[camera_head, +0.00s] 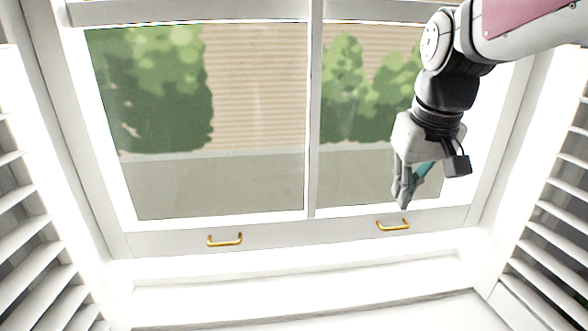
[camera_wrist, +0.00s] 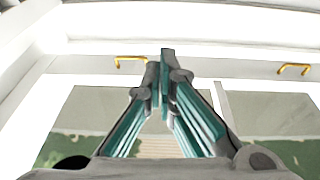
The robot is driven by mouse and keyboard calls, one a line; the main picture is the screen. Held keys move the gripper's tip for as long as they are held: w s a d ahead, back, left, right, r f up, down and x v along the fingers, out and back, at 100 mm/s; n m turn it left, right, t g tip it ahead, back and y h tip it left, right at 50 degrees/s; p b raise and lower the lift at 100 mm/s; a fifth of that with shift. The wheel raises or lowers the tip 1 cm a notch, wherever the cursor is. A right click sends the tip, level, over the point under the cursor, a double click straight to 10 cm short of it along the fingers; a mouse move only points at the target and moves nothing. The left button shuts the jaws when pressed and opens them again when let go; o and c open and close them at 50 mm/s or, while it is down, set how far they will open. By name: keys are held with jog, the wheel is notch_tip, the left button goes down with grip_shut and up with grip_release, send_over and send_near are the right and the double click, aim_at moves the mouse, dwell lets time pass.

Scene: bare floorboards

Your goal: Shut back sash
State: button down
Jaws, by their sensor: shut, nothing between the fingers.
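A white sash (camera_head: 270,236) with two glass panes and an upright bar between them fills the middle of the head view. Its bottom rail carries two brass handles, one at left (camera_head: 225,240) and one at right (camera_head: 393,225). My gripper (camera_head: 402,200) is shut and empty, in front of the right pane, with its tips just above the right handle in the picture. In the wrist view the gripper (camera_wrist: 165,60) points towards the rail, between a near handle (camera_wrist: 131,62) and a farther handle (camera_wrist: 293,69). I cannot tell whether the tips touch anything.
A white sill (camera_head: 300,278) runs below the sash. White louvred shutters stand at the left (camera_head: 30,225) and the right (camera_head: 560,225). Green bushes and a striped wall show through the glass. The space before the left pane is clear.

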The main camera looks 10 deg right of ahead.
jog(key=w+d+f+g+p, duration=0.1)
jog(key=w+d+f+p, duration=0.1)
jog(key=w+d+p, duration=0.4)
jog(key=w+f, duration=0.1)
jog(key=f, duration=0.3)
jog(key=w+d+f, duration=0.1)
jog(key=w+f, duration=0.1)
jog(key=f, duration=0.2)
jog(key=w+f, duration=0.1)
jog(key=f, duration=0.4)
jog(key=shift+w+d, duration=0.2)
jog(key=shift+w, duration=0.2)
notch_tip(320, 180, down, 14)
jog(key=b, duration=0.3)
jog(key=shift+f, duration=0.2)
jog(key=shift+s+f, duration=0.1)
jog(key=shift+f, duration=0.1)
jog(key=shift+r, duration=0.1)
